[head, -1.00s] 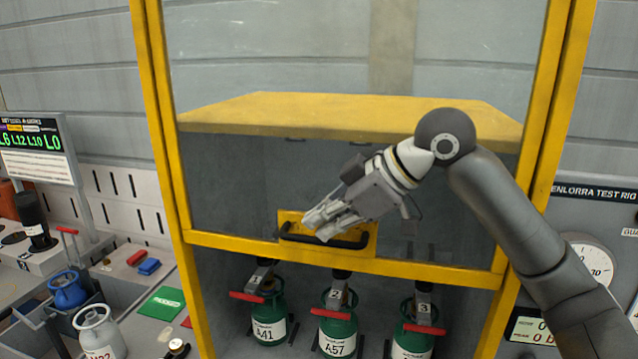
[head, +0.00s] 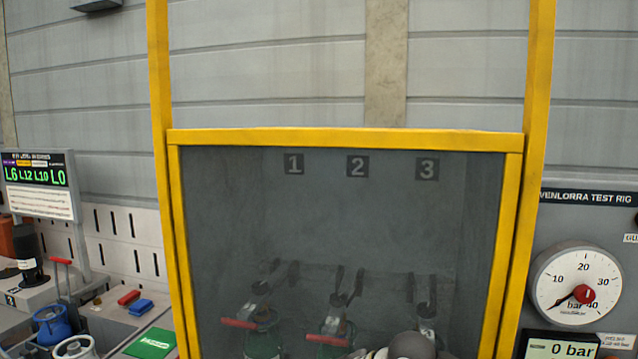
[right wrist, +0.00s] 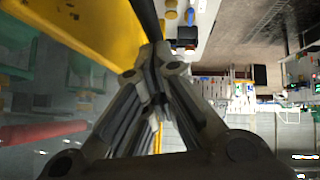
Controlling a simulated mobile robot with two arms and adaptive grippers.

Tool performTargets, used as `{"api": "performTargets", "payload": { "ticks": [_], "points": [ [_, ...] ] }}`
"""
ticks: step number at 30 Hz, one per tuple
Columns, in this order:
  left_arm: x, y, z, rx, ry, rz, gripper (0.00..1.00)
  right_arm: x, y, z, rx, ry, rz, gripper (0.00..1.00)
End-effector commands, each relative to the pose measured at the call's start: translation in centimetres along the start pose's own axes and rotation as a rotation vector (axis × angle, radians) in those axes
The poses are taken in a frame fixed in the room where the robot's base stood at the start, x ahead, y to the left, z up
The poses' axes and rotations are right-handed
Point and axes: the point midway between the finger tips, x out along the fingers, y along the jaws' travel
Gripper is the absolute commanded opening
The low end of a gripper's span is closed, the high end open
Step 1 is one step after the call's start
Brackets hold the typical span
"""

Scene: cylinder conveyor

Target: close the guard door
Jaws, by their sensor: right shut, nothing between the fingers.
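The guard door is a clear panel in a yellow frame; its top bar (head: 345,138) now crosses the middle of the head view, with cylinders behind the panel. Its bottom edge and handle are below the head view, so I cannot tell whether it is fully down. In the right wrist view, the door's yellow frame (right wrist: 90,35) runs along the upper left, beside a black handle bar (right wrist: 147,18). My right gripper (right wrist: 154,65) is shut and empty, its fingertips close to the handle; contact is unclear. In the head view only its arm shows at the bottom edge.
Yellow guard posts (head: 160,90) stand on both sides. Behind the panel, several cylinders with red levers (head: 240,323) stand under numbers 1, 2 and 3. A pressure gauge (head: 575,284) is at right. A bench with a display (head: 38,176) and blue cylinder (head: 52,325) is at left.

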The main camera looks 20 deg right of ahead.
Motion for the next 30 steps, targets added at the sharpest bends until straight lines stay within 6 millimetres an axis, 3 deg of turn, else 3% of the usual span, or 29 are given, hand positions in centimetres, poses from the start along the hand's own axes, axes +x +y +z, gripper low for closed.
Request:
{"api": "performTargets", "payload": {
  "ticks": [1, 3, 12, 17, 30],
  "points": [
    [1.1, -0.1, -0.6, 0.0, 0.011, -0.001, 0.45, 1.6, -0.6, 1.7, 0.004, -0.003, -0.004, 0.0],
    [1.8, -0.1, -0.8, 0.0, 0.016, -0.002, 0.45, 3.0, -0.9, 3.1, 0.004, -0.003, -0.004, 0.0],
    [3.5, 0.2, 1.2, -0.001, -0.013, 0.002, 0.45, 6.9, -1.9, 6.9, 0.002, 0.0, -0.001, 0.0],
    [3.9, 0.3, 1.9, -0.001, -0.023, 0.003, 0.45, 7.7, -2.1, 7.7, 0.001, 0.0, -0.001, 0.0],
    [4.0, 0.2, 1.1, -0.002, -0.012, 0.001, 0.45, 8.1, -2.3, 8.2, 0.003, -0.005, -0.005, 0.0]
  ]
}}
